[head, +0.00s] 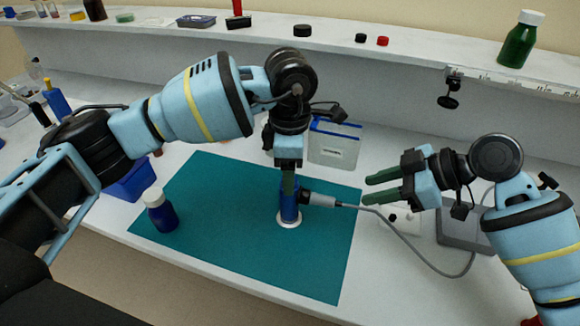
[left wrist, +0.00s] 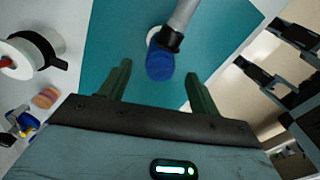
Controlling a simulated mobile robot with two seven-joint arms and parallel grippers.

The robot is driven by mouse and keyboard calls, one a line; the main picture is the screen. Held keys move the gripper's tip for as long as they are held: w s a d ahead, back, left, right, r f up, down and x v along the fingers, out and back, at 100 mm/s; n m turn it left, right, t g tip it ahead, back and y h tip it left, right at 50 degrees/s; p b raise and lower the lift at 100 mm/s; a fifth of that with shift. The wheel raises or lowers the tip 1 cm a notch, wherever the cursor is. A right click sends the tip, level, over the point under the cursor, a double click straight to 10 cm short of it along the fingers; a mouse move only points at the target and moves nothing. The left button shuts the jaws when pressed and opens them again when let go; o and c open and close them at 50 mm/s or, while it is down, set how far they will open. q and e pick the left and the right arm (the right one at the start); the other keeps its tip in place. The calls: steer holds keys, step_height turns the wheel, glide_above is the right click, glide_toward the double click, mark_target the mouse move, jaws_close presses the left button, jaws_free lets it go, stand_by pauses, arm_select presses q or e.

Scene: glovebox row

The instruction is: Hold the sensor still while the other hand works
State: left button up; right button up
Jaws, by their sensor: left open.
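The sensor (head: 290,208) is a blue upright cylinder on a white round base, standing on the teal mat (head: 190,190). A grey plug (head: 320,200) meets its right side, and a cable runs from it to the right. My left gripper (head: 289,187) points down at the sensor's top, with a finger in front of it. In the left wrist view the blue top (left wrist: 160,66) shows between the two open fingers (left wrist: 158,72), with a gap on each side. My right gripper (head: 368,189) is open and empty, pointing left, to the right of the sensor.
A blue bottle with a white cap (head: 162,215) stands on the mat's left part. A blue bin (head: 130,182) is beside the mat. A white box with a blue lid (head: 334,145) stands behind. The cable (head: 420,257) loops along the right bench. The mat's front is clear.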

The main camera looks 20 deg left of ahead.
mark_target(293, 201)
arm_select(q)
steer(key=shift+f, duration=3.9)
steer(key=c, duration=1.2)
steer(key=shift+o, duration=0.2)
